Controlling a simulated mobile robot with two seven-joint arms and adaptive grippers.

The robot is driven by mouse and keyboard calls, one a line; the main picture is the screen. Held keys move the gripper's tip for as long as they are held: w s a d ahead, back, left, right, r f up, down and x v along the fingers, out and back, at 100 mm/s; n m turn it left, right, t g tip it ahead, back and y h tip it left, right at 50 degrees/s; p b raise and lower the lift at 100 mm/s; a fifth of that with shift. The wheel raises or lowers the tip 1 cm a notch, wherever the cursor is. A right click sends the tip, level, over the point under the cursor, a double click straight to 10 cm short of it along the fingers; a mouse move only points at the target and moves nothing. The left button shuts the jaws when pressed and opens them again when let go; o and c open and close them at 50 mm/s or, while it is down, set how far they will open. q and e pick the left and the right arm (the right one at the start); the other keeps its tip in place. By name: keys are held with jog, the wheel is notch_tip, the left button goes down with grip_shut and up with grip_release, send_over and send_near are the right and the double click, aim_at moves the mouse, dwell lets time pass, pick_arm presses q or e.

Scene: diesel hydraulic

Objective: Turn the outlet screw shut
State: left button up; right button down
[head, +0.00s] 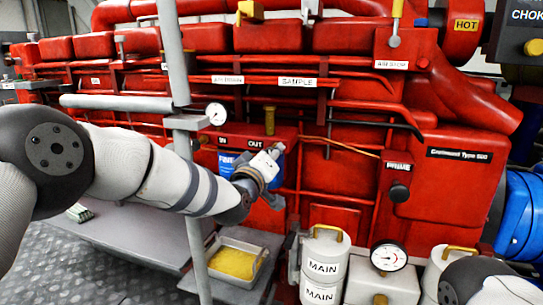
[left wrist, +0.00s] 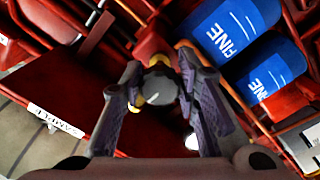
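The outlet screw (left wrist: 158,88) shows in the left wrist view as a round grey head with yellow parts beside it. My left gripper (left wrist: 160,80) has its two dark fingers apart, one on each side of the screw. The gaps are narrow, and I cannot tell whether the fingers touch it. In the head view my left gripper (head: 275,160) is at the filter panel, just right of and below the OUT label (head: 254,144); it hides the screw there. My right gripper is out of view.
Blue FINE filters (head: 227,163) are close beside my left gripper. A grey post (head: 178,80) with a gauge (head: 216,114) stands near my left arm. A tray with yellow contents (head: 233,262) and white MAIN canisters (head: 323,268) are below.

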pick_arm(q)
jog(key=shift+o, duration=1)
jog(key=v, duration=1.2)
jog(key=s+a+f+m+g+y, duration=0.1)
jog(key=s+a+f+g, duration=0.15)
jog(key=s+f, duration=0.5)
jog(key=s+a+f+m+g+y+p, duration=0.15)
jog(key=s+f+g, duration=0.25)
jog(key=f, duration=0.7)
jog(key=s+a+f+g, duration=0.3)
jog(key=s+f, duration=0.2)
jog(key=f, duration=0.4)
jog(key=s+a+f+g+y, duration=0.1)
jog(key=s+a+f+g, duration=0.1)
jog(key=s, duration=1)
jog(key=s+a+f+m+g+y, duration=0.1)
jog(key=s+a+f+g, duration=0.2)
jog(key=s, duration=0.9)
jog(key=s+a+f+m+g+y, duration=0.1)
jog(key=s+a+f+g, duration=0.2)
jog(key=s, duration=0.9)
jog(key=a+g+p, duration=0.1)
jog(key=a+g, duration=0.1)
jog(key=a, duration=0.2)
jog(key=shift+f, duration=0.15)
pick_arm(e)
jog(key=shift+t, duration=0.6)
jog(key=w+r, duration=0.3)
